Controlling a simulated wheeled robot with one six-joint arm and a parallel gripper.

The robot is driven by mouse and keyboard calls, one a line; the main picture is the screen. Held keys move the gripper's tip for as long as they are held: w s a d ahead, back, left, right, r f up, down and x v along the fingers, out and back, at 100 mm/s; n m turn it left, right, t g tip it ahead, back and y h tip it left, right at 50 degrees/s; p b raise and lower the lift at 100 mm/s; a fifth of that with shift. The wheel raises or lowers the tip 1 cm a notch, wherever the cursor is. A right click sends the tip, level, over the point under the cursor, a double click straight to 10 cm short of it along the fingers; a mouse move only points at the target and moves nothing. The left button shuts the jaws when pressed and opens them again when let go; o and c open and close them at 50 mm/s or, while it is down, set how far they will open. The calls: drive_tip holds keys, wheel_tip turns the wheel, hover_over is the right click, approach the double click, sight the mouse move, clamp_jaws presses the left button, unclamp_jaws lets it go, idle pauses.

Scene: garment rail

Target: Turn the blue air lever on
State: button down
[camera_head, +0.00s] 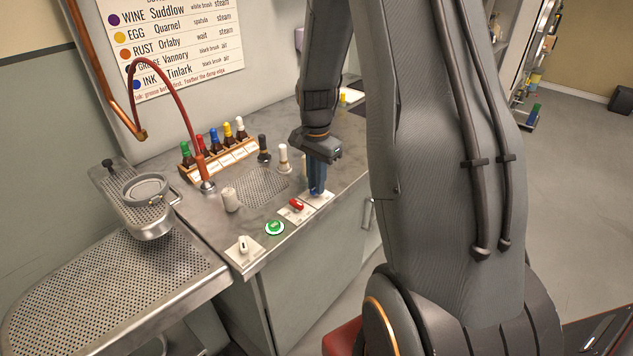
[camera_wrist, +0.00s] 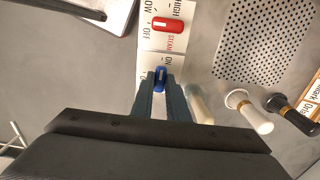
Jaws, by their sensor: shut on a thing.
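The blue air lever (camera_wrist: 160,78) sits on a white plate in the wrist view, with part of the lettering "ON" beside it. My gripper (camera_wrist: 161,90) is shut on the lever, one finger on each side of it. In the head view my gripper (camera_head: 316,190) reaches down onto the plate (camera_head: 322,199) at the right end of the row of controls, and its fingers hide most of the lever. The lever's base and exact angle are partly hidden by the fingers.
The red steam lever (camera_head: 297,204) is just left of the gripper. A green button (camera_head: 274,227) and a white switch (camera_head: 243,244) lie farther left. White-handled (camera_head: 283,158) and black-handled (camera_head: 263,149) brushes, a bottle rack (camera_head: 222,155) and a perforated drain plate (camera_wrist: 258,45) are nearby.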

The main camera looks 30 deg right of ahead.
drive_tip(key=shift+w+d+r, duration=0.1)
drive_tip(key=shift+w+r, duration=0.05)
drive_tip(key=c, duration=1.7)
unclamp_jaws()
drive_tip(key=shift+r+b, duration=0.95)
drive_tip(key=shift+r, duration=2.9)
drive_tip(key=s+a+n, duration=0.4)
drive_tip(key=s+a, duration=0.1)
drive_tip(key=s+a+f+n, duration=0.1)
drive_tip(key=s+a+n, duration=0.4)
drive_tip(key=s+a+n+t, duration=0.1)
drive_tip(key=s+a+n, duration=0.4)
drive_tip(key=s, duration=0.1)
drive_tip(key=shift+f, duration=0.2)
